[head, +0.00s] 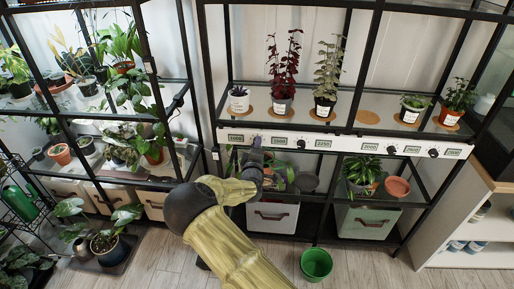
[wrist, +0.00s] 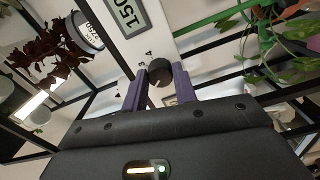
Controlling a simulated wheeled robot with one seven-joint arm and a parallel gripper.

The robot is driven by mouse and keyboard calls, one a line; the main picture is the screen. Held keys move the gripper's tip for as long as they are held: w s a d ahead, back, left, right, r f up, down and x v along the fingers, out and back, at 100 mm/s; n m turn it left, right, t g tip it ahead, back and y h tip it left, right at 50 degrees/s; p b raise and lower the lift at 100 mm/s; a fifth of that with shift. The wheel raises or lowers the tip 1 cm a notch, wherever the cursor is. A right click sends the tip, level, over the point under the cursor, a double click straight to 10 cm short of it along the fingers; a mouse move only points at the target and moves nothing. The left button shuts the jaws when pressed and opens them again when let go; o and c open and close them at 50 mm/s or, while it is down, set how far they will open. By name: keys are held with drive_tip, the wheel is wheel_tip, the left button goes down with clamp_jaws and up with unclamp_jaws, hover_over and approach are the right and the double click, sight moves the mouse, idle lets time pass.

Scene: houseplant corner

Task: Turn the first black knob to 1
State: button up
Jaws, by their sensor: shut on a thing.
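A white panel strip (head: 345,145) with number plates and black knobs runs along the front of the right-hand shelf. My gripper (head: 257,143) is at the strip's left end, where it hides the first black knob in the head view. In the wrist view the round black knob (wrist: 160,70) sits between the purple fingers of my gripper (wrist: 160,88), which are shut on its sides. Small marks "3" and "4" show on the panel beside the knob. The knob's pointer is not clear. A plate reading "150", cut off by the frame edge, is near the knob.
Other black knobs, such as the second (head: 301,144) and third (head: 391,150), sit farther right. Potted plants, including a dark red one (head: 283,75), stand on the shelf above. A green pot (head: 316,264) is on the floor.

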drive_tip(key=shift+a, duration=0.15)
drive_tip(key=o, duration=1)
drive_tip(key=s, duration=1.7)
drive_tip(key=shift+s+a, duration=0.2)
drive_tip(key=shift+a, duration=0.05)
